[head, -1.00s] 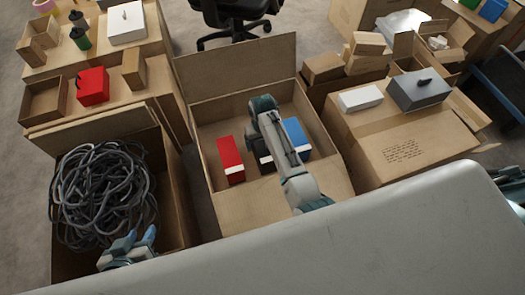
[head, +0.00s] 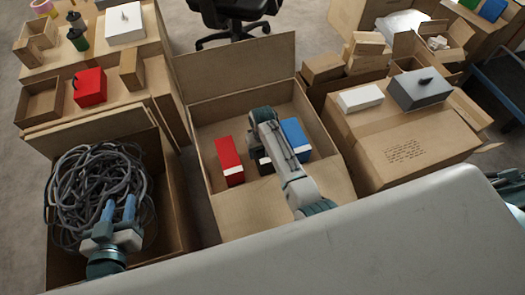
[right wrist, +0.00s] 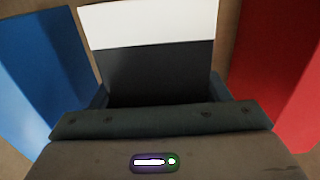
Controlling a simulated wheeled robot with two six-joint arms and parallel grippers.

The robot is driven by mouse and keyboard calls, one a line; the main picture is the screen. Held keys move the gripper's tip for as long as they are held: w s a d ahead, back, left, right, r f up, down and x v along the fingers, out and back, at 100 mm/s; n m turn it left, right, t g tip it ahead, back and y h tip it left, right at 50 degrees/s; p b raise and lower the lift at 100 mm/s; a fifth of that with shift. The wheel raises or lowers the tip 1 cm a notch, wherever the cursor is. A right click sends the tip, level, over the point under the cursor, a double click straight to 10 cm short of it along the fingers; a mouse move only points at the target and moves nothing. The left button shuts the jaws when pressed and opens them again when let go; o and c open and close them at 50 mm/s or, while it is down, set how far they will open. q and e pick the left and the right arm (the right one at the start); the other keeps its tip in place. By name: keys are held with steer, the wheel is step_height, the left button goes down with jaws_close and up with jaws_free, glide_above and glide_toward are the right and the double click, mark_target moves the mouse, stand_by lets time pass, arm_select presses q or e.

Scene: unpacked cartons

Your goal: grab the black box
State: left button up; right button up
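The black box has a white end band. In the right wrist view the black box (right wrist: 150,70) stands straight in front of my right gripper (right wrist: 157,95), whose fingers show only as dark edges at either side of it. Whether they press on it I cannot tell. In the head view the black box (head: 265,164) lies in the middle open carton (head: 245,213), mostly hidden by my right arm. My left gripper (head: 118,207) is open and empty, above the carton of tangled grey cables (head: 90,180).
A red box (head: 229,157) stands left of the black box and a blue box (head: 296,137) stands right of it, both in the same carton. A closed carton (head: 400,150) to the right carries a white box (head: 360,98) and a grey box (head: 418,88).

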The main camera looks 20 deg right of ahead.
steer(key=c, duration=1)
steer(key=shift+o, duration=0.2)
steer(key=shift+r, duration=0.1)
